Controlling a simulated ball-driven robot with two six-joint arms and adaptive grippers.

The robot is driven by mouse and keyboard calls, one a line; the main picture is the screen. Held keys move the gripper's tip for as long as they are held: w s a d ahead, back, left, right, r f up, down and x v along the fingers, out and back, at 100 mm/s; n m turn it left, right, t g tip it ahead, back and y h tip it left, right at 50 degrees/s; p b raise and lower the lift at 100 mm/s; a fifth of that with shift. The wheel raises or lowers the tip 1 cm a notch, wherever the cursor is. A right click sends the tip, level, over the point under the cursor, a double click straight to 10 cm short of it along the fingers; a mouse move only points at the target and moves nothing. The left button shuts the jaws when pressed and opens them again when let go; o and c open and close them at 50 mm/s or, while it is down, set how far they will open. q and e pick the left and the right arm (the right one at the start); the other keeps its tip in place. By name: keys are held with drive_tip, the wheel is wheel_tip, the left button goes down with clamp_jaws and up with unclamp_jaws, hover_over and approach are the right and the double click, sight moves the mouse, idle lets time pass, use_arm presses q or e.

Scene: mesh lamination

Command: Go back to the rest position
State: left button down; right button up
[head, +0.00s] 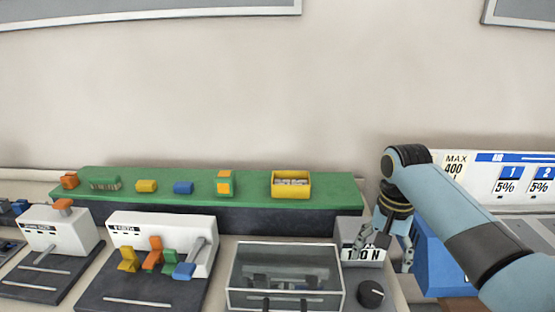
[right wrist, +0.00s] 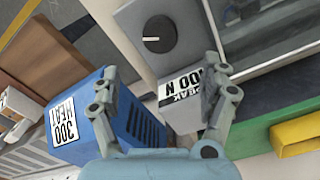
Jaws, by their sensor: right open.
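My right gripper (head: 385,260) hangs from the light-blue arm at the right of the head view. Its fingers point down and stand apart, with nothing between them. It is in front of a grey box with a "100 N" label (head: 362,254) and just left of a blue box (head: 432,262). In the right wrist view the open gripper (right wrist: 160,75) shows the blue box (right wrist: 85,125) near one finger and the labelled grey box (right wrist: 190,90) beyond the other. I cannot tell whether the fingers touch either. My left gripper is not in view.
A clear-lidded case (head: 285,275) and a black knob (head: 371,293) sit left of the gripper. A green shelf (head: 340,190) behind holds a yellow bin (head: 291,184) and small coloured blocks. White lever stations (head: 160,228) stand at left. The wall space above is free.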

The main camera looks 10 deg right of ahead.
drive_tip(key=s+a+n+t, duration=0.15)
drive_tip(key=s+n, duration=0.25)
drive_tip(key=s, duration=0.8)
drive_tip(key=s+a+r+n+t, duration=0.2)
drive_tip(key=s+r+n, duration=0.45)
drive_tip(key=s, duration=0.75)
wheel_tip(320, 180, down, 38)
drive_tip(key=s+d+m+g+h+b, duration=0.1)
drive_tip(key=s+d+m+b, duration=0.15)
drive_tip(key=b, duration=0.95)
drive_tip(key=s+f+b, duration=0.4)
drive_tip(key=s+f, duration=0.5)
drive_tip(key=f, duration=0.3)
drive_tip(key=s+d+f+g+b, duration=0.1)
drive_tip(key=s+f+b, duration=0.4)
drive_tip(key=s+f, duration=0.4)
wheel_tip(320, 180, down, 3)
drive_tip(key=shift+r+n, duration=0.1)
drive_tip(key=shift+n, duration=0.2)
drive_tip(key=shift+s+d+g, duration=0.1)
drive_tip(key=shift+g, duration=0.25)
